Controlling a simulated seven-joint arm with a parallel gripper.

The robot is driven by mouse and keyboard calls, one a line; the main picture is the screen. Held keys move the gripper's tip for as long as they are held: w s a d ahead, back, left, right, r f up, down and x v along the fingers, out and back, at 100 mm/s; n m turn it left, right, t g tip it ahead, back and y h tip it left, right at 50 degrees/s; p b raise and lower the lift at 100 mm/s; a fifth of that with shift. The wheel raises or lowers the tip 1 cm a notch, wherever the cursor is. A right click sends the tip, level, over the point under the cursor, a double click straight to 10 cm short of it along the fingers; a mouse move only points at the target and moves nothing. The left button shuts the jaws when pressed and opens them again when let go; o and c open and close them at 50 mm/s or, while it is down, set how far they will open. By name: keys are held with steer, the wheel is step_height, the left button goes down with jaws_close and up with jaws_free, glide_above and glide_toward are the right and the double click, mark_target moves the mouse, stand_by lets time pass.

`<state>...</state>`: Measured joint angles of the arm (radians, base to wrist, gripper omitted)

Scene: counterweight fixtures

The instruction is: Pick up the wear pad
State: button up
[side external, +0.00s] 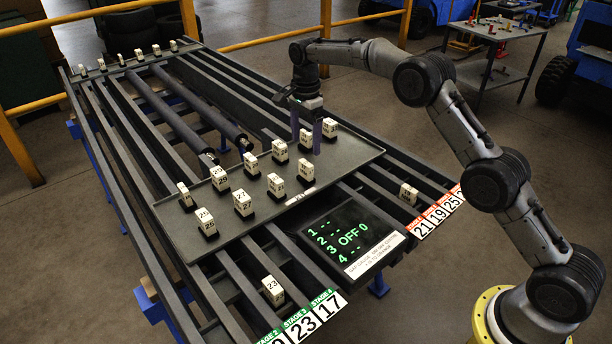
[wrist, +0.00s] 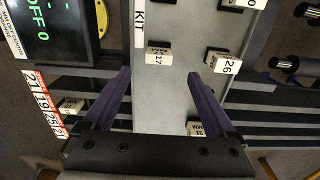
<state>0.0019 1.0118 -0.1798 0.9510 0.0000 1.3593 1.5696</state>
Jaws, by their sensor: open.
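My gripper (side external: 306,128) hangs over the right end of the grey kit plate (side external: 345,160), fingers pointing down, in the side external view. In the wrist view its two dark fingers (wrist: 159,76) are spread with nothing between the tips. A small pale block with small lettering (wrist: 195,128) sits beside the right finger, partly hidden by it; it may be the wear pad, but I cannot read it surely. Blocks marked 17 (wrist: 158,54) and 26 (wrist: 222,63) stand beyond the fingertips. No block is held.
Several numbered pale blocks on dark bases stand in two rows on the plate, including 27 (side external: 243,203). A display (side external: 345,233) reads OFF 0. Block 23 (side external: 272,291) stands on the front rails, another block (side external: 408,194) on the right. Rollers (side external: 175,115) lie behind the plate.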

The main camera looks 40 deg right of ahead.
mark_target(306, 163)
step_height(306, 163, down, 9)
steer(key=shift+s+r, duration=0.1)
steer(key=shift+r, duration=0.1)
stand_by(0.3)
steer(key=shift+r, duration=0.1)
jaws_close()
